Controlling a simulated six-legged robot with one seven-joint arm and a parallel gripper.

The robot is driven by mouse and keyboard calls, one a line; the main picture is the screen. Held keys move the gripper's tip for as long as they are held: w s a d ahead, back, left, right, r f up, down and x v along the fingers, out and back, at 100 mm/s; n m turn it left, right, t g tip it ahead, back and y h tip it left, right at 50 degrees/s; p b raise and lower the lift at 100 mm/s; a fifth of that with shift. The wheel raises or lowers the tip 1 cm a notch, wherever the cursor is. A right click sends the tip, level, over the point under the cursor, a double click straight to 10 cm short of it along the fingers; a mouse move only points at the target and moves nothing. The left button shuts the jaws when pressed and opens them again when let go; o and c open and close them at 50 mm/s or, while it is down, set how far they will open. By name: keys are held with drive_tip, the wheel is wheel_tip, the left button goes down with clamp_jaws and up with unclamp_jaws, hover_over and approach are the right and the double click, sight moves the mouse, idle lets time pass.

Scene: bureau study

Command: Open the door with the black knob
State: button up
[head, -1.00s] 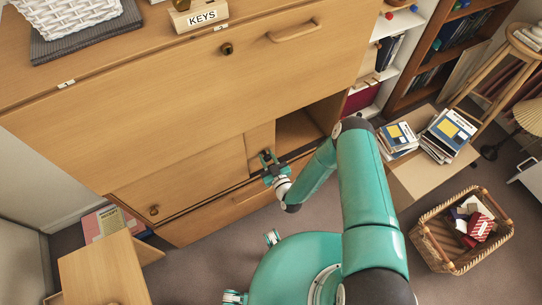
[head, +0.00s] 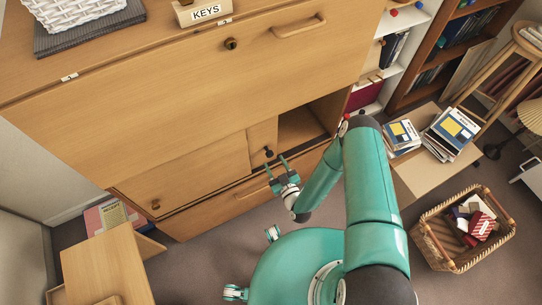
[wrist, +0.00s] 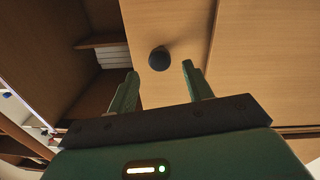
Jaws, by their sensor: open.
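The door with the black knob (head: 262,137) is a narrow visible strip of wood low in the cabinet, beside a wider panel on its left. To its right is a dark open compartment (head: 300,124). The black knob (head: 268,153) sits on that strip; in the wrist view the round knob (wrist: 159,59) shows just beyond and between the fingertips. My gripper (head: 275,162) is open and empty, a little in front of the knob and apart from it. In the wrist view the gripper (wrist: 160,70) has its two fingers spread, with the compartment to the left.
A large flap with a handle (head: 299,26) lies above, a drawer (head: 235,197) below.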

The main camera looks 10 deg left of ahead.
drive_tip(key=v, duration=0.8)
idle(0.4)
